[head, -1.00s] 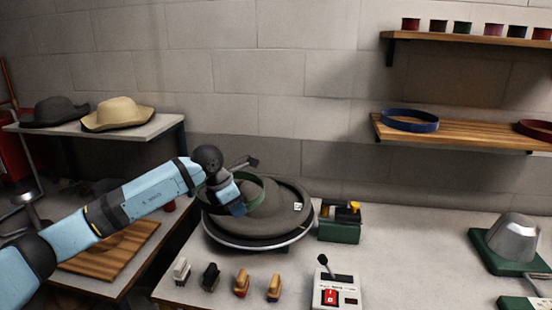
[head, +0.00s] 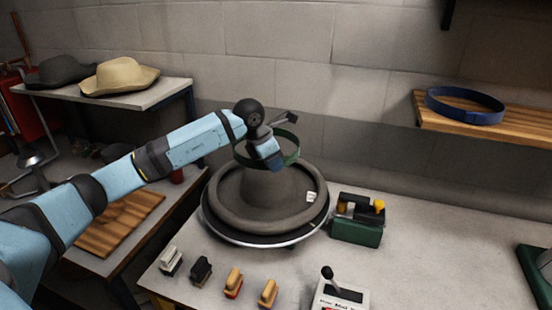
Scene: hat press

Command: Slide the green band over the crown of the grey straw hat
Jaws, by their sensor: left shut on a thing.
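The grey straw hat (head: 265,190) sits crown up on a round turntable (head: 225,236) on the workbench, with a wide brim and a small white tag (head: 311,197). My left gripper (head: 272,162) is shut on the near side of the green band (head: 292,156). The band is an open ring, roughly level, at the height of the crown's top and above the brim. My gripper and the band's near wall hide the top of the crown, so I cannot tell whether the band is around it or just above it. My right gripper is not in view.
A green box (head: 356,232) with yellow-topped items stands right of the turntable. Several brushes (head: 233,283) and a control box with a lever (head: 340,292) line the front. Other hats (head: 120,76) lie on a left shelf; a blue band (head: 465,106) lies on a right shelf.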

